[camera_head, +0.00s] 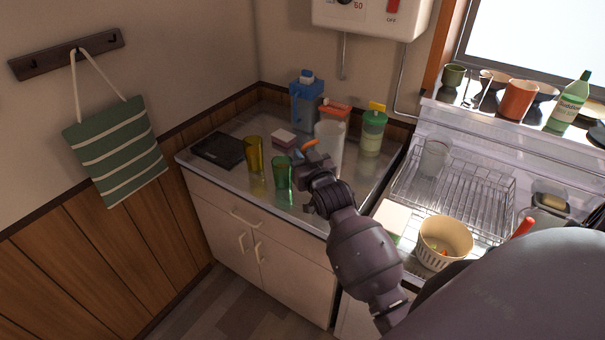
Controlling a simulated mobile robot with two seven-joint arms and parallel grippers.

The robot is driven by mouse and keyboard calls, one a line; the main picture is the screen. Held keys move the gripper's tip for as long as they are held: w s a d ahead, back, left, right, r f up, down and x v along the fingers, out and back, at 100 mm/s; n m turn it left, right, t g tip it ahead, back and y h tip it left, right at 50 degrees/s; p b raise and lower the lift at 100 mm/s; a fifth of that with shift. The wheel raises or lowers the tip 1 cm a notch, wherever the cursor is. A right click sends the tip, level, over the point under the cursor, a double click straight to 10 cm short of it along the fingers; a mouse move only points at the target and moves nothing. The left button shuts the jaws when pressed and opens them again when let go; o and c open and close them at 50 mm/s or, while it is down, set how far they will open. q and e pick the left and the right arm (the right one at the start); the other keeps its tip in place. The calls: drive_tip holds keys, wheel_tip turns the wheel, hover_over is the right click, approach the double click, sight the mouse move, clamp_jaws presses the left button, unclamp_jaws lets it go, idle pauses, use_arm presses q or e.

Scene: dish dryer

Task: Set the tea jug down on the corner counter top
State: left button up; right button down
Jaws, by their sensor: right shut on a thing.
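The corner counter top (227,179) is a grey metal surface against the two walls. A tall translucent jug (331,142), which I take to be the tea jug, is upright over its right part. An orange-red lid (335,110) shows just behind or on its top; I cannot tell which. My right gripper (314,166) is at the jug's lower left side and shut on it. The fingers and the jug's base are partly hidden by my wrist, so I cannot tell whether the base touches the counter. My left gripper is out of view.
A black tray (218,150) lies left. A dish rack (460,190) stands right.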

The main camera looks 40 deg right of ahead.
drive_tip(key=shift+f+b, duration=0.3)
drive_tip(key=shift+f, duration=2.3)
drive_tip(key=c, duration=1.2)
unclamp_jaws()
drive_tip(key=shift+f, duration=0.1)
drive_tip(key=shift+o, duration=0.2)
drive_tip(key=shift+s, duration=0.15)
drive_tip(key=v, duration=1.1)
drive_tip(key=s+a+f+n+g+y, duration=0.1)
drive_tip(key=s+a+f+g, duration=0.2)
drive_tip(key=s+f, duration=0.4)
drive_tip(key=s+a+f+n+g+y, duration=0.2)
drive_tip(key=s+a+f+g, duration=0.1)
drive_tip(key=s+f, duration=0.5)
drive_tip(key=shift+s+a+y, duration=0.3)
drive_tip(key=shift+s+a, duration=0.3)
drive_tip(key=shift+s, duration=0.1)
drive_tip(key=shift+f, duration=0.15)
